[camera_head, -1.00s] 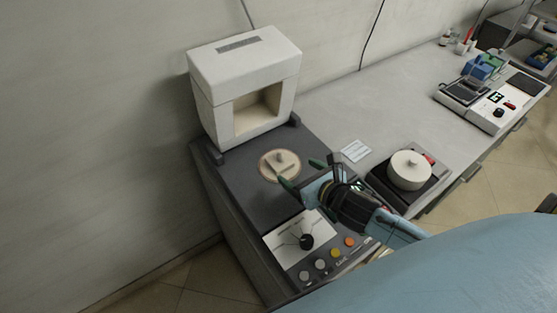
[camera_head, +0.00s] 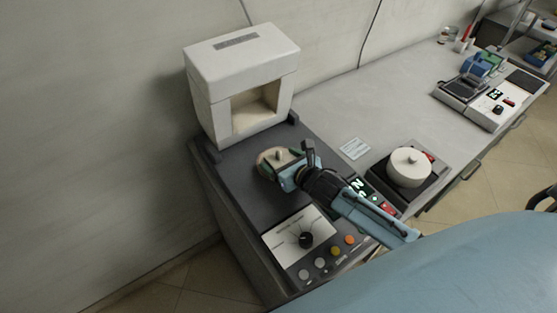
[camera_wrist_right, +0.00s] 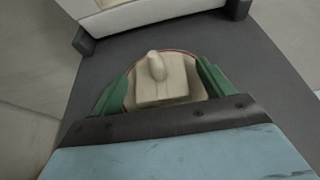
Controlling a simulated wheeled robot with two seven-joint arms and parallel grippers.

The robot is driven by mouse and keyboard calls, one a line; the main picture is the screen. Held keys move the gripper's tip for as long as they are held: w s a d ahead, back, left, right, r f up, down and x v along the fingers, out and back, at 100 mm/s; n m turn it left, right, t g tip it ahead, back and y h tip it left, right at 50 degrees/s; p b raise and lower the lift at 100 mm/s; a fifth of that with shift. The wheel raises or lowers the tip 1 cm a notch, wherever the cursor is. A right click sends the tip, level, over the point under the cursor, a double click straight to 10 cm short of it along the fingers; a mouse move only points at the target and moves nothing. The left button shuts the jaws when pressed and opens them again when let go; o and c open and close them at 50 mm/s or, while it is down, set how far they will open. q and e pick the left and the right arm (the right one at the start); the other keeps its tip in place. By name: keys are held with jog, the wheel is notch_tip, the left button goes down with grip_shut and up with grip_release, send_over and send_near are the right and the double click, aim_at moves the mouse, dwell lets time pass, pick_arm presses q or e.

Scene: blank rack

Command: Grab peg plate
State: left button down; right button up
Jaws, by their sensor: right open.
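The peg plate (camera_head: 279,155) is a pale block with an upright rounded peg, on a round cream disc (camera_head: 264,162) on the dark machine top. It also shows in the right wrist view (camera_wrist_right: 160,84), with the peg standing up from the block. My right gripper (camera_head: 279,164) is open at the plate. In the right wrist view its green fingers (camera_wrist_right: 162,90) stand on either side of the block, with gaps between. The gripper hides part of the disc and plate in the head view. My left gripper is not in view.
A white hooded box (camera_head: 243,85) with an open front stands behind the disc. A control panel (camera_head: 304,236) with a knob and buttons is in front. A white round lidded pot (camera_head: 409,167) on a dark base stands to the right. A card (camera_head: 355,148) lies on the bench.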

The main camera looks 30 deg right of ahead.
jog(key=c, duration=1.1)
